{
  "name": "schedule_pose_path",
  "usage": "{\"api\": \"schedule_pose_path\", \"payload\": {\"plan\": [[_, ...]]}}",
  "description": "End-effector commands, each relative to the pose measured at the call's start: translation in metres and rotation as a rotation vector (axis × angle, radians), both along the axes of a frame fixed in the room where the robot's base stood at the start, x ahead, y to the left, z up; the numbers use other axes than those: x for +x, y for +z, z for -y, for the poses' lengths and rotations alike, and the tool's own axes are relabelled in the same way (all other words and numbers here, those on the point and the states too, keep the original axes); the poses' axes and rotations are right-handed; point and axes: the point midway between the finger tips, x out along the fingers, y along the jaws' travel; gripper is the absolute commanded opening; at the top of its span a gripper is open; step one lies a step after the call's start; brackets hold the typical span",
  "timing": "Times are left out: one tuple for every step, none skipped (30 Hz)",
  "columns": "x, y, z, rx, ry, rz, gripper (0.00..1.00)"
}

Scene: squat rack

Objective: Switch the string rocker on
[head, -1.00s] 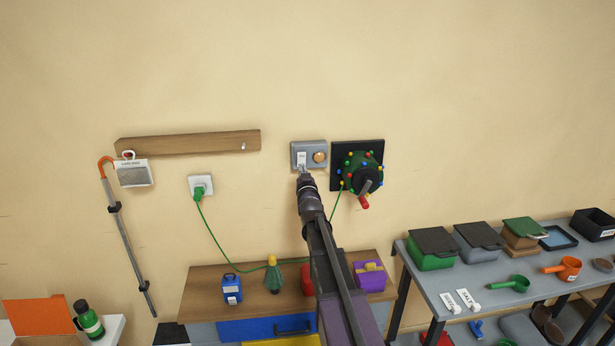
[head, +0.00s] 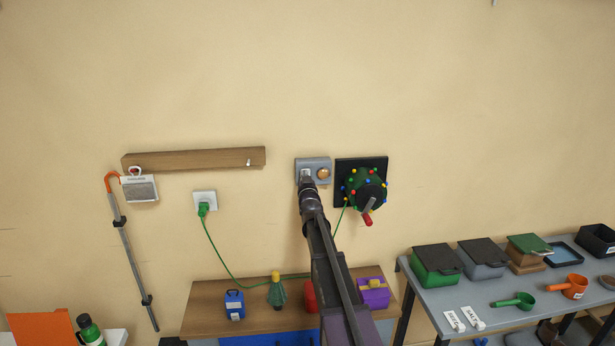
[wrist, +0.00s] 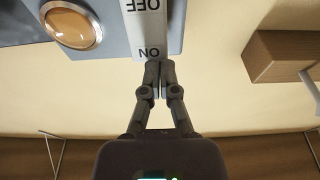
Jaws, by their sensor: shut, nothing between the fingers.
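The string rocker (head: 306,172) is a white rocker on a grey wall box (head: 315,162), beside a round amber dome (head: 323,174). In the wrist view the rocker (wrist: 143,22) reads OFF at the top and ON at the bottom, both upside down. The amber dome (wrist: 73,24) is at its left. My gripper (wrist: 159,66) is shut and empty, its fingertips at the rocker's ON end. I cannot tell whether they touch it or which end is pressed in. In the head view my gripper (head: 306,183) hides the rocker's lower part.
Right of the box is a black panel (head: 345,165) with a green reel (head: 357,184) of coloured bulbs. A wooden rail (head: 195,159) with a peg is on the left. A green cord (head: 222,263) runs from a wall socket (head: 209,196). Several objects stand on the cabinet below.

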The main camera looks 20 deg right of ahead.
Motion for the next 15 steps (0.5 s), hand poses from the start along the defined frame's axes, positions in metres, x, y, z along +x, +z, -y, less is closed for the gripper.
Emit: {"api": "schedule_pose_path", "payload": {"plan": [[0.000,0.000,0.000,0.000,0.000,0.000,0.00],[0.000,0.001,0.000,0.000,0.000,0.000,0.00],[0.001,0.003,0.000,0.000,0.000,0.000,0.00],[0.002,0.004,0.000,0.000,0.000,0.000,0.00],[0.003,0.006,0.001,0.000,0.000,0.000,0.00],[0.005,0.008,0.001,0.000,0.000,0.000,0.00],[0.005,0.008,0.001,0.000,0.000,0.000,0.00],[0.007,0.011,0.002,0.000,0.000,0.000,0.00],[0.010,0.014,0.003,0.000,0.000,0.000,0.00],[0.011,0.015,0.003,0.000,0.000,0.000,0.00],[0.013,0.016,0.004,0.000,0.000,0.000,0.00],[0.014,0.016,0.004,0.000,0.000,0.000,0.00],[0.015,0.016,0.004,0.000,0.000,0.000,0.00],[0.015,0.016,0.004,0.000,0.000,0.000,0.00],[0.014,0.015,0.004,0.000,0.000,0.000,0.00]]}}
